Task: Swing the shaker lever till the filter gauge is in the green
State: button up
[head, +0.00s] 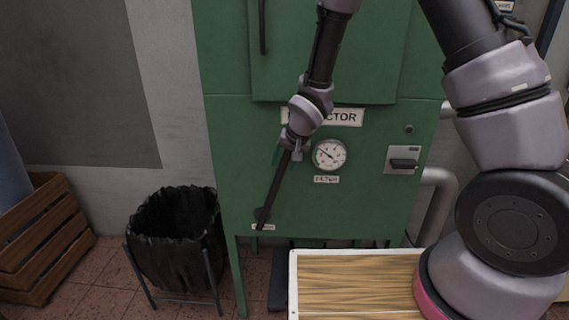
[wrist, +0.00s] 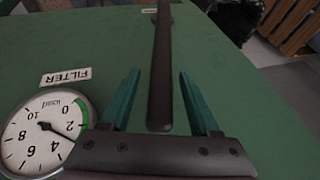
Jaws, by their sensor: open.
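The shaker lever (head: 276,187) is a dark bar on the green collector cabinet (head: 330,205). It slants up and right from its pivot at lower left. In the wrist view the lever (wrist: 161,70) runs between the two teal fingers of my gripper (wrist: 158,75), with a gap on each side. My gripper (head: 286,154) is open around the lever's upper end. The round white filter gauge (head: 329,154) is just right of my gripper. In the wrist view the gauge (wrist: 42,128) has a green band near 0 to 2, and its needle seems to point a little past 2, outside the green.
A switch box (head: 403,159) is on the cabinet's right side. A wooden-topped table (head: 350,283) stands below in front. A black-lined bin (head: 178,236) and a wooden crate (head: 43,230) stand at left. The cabinet face around the lever's lower end looks clear.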

jog(key=shift+f, duration=0.1)
grip_shut()
dwell(1.4)
